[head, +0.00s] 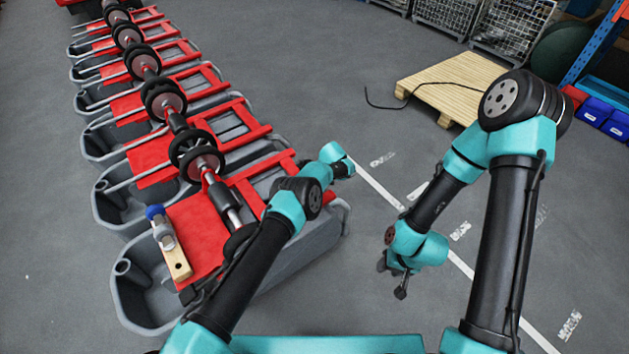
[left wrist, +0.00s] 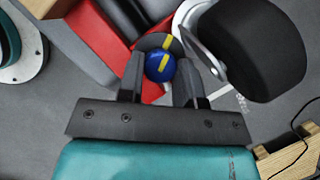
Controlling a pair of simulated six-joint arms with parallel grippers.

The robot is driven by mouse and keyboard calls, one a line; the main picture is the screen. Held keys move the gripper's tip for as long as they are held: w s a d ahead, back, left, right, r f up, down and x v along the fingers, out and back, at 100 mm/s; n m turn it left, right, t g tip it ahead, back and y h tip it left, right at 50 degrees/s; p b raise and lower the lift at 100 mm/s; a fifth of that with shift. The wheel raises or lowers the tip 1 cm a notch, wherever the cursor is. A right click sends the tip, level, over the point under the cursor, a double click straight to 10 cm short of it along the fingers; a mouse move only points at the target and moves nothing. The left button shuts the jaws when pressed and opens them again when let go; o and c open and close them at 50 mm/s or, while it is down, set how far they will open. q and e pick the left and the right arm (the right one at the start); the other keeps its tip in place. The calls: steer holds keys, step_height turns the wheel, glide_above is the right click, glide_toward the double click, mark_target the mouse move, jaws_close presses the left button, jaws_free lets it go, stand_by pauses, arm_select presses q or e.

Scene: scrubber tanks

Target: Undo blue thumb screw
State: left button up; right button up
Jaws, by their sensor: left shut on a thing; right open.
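The blue thumb screw (left wrist: 158,68) is a round blue knob with a yellow stripe, seen in the left wrist view. My left gripper (left wrist: 163,80) is shut on it, with one dark finger on each side. The knob sits beside a red frame part, with a dark round piece behind it. In the head view my left arm reaches over the nearest tank, and its fingers and the screw are hidden there. My right gripper (head: 393,277) is open and empty, hanging above the floor to the right of the tanks.
Grey tanks (head: 135,285) with red covers stand in a row, joined by a shaft with black discs.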

arm_select(q)
steer(key=shift+f, duration=0.1)
steer(key=o, duration=0.9)
steer(key=shift+o, duration=0.2)
steer(key=v, duration=1.7)
steer(key=shift+r, duration=0.35)
steer(key=shift+w+a, duration=0.1)
